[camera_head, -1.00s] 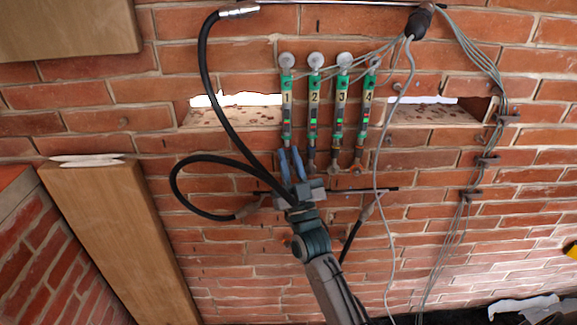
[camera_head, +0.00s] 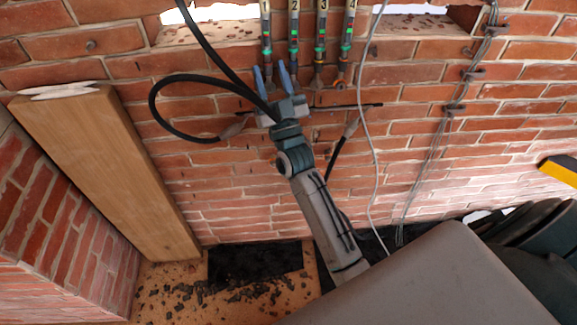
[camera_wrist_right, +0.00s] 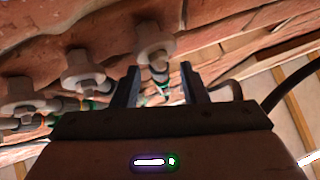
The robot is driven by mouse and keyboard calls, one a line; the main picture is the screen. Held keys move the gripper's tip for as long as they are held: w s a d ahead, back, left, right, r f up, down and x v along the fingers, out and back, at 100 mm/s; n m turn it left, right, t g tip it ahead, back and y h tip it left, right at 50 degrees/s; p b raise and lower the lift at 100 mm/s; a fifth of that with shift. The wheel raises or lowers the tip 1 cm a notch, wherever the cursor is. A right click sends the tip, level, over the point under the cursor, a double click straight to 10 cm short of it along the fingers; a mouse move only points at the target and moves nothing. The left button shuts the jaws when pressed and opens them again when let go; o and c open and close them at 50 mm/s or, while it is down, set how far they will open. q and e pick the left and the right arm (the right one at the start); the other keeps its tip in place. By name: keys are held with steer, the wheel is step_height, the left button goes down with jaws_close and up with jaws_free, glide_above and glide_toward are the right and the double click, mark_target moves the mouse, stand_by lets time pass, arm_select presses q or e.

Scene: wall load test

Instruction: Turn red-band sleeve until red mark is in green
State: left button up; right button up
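Several numbered rods hang side by side on the brick wall at the top of the head view: rod 1 (camera_head: 266,35), rod 2 (camera_head: 293,38), rod 3 (camera_head: 320,38) and rod 4 (camera_head: 348,38). They carry small coloured bands. Red and green patches show, but I cannot tell which rod bears the red-band sleeve or where its mark stands. My right gripper (camera_head: 271,77) points up at the lower end of rod 1, its blue fingers apart. In the right wrist view the open fingers (camera_wrist_right: 160,86) have a rod with a green part (camera_wrist_right: 162,88) between them, apparently untouched. My left gripper is out of view.
A black hose (camera_head: 165,90) loops left of my right arm. A grey cable (camera_head: 372,150) hangs to the right. A wooden beam (camera_head: 110,165) leans at the left. A yellow-edged thing (camera_head: 560,171) is at the right.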

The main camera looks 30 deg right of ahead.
steer(key=h, duration=0.1)
steer(key=m+h+p, duration=0.1)
steer(key=shift+a+r+h, duration=0.15)
steer(key=shift+r+h, duration=0.05)
steer(key=shift+h, duration=0.2)
steer(key=m+g+h+p, duration=0.1)
steer(key=h, duration=0.2)
steer(key=shift+a+m, duration=0.1)
steer(key=shift+m, duration=0.3)
steer(key=s+f+n+g+y+p, duration=0.1)
steer(key=s+f+g+p, duration=0.1)
steer(key=f, duration=0.7)
steer(key=s+f+n+g+y+p, duration=0.1)
steer(key=s+f+g+y+p, duration=0.1)
steer(key=s+f+p, duration=0.3)
steer(key=s+a+f+n+g+y+p, duration=0.1)
steer(key=s+f, duration=0.4)
steer(key=f, duration=0.9)
steer(key=shift+s+n+g+p, duration=0.35)
steer(key=shift+n+g+p, duration=0.15)
steer(key=shift+p, duration=0.75)
